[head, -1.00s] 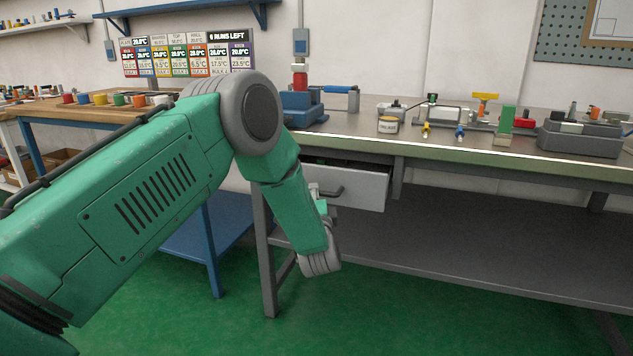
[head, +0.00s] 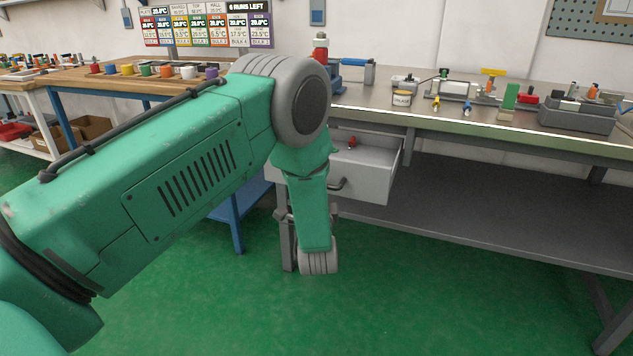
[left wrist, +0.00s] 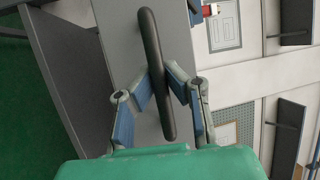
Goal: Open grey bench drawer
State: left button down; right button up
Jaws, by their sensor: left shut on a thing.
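The grey bench drawer (head: 372,186) hangs under the bench top in the head view and stands partly open, with its inside showing from above. Its dark bar handle (left wrist: 150,45) crosses the grey drawer front (left wrist: 120,40) in the left wrist view; part of it also shows in the head view (head: 338,184). My left gripper (left wrist: 159,76) is shut on this handle, one blue-padded finger on each side. In the head view my left arm hides the gripper and the drawer's left part. My right gripper is in neither view.
A small red object (head: 352,142) lies in the drawer. The steel bench top (head: 440,118) above carries clamps, a tin (head: 402,98) and a grey tray (head: 575,118). A lower shelf (head: 480,210) lies right of the drawer. The green floor in front is clear.

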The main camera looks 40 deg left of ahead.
pick_arm(q)
jog(key=shift+d+f, duration=0.15)
jog(key=shift+f, duration=0.15)
jog(key=c, duration=1.6)
grip_release()
jog(key=shift+w, duration=0.1)
jog(key=shift+r, duration=0.1)
jog(key=v, duration=1.2)
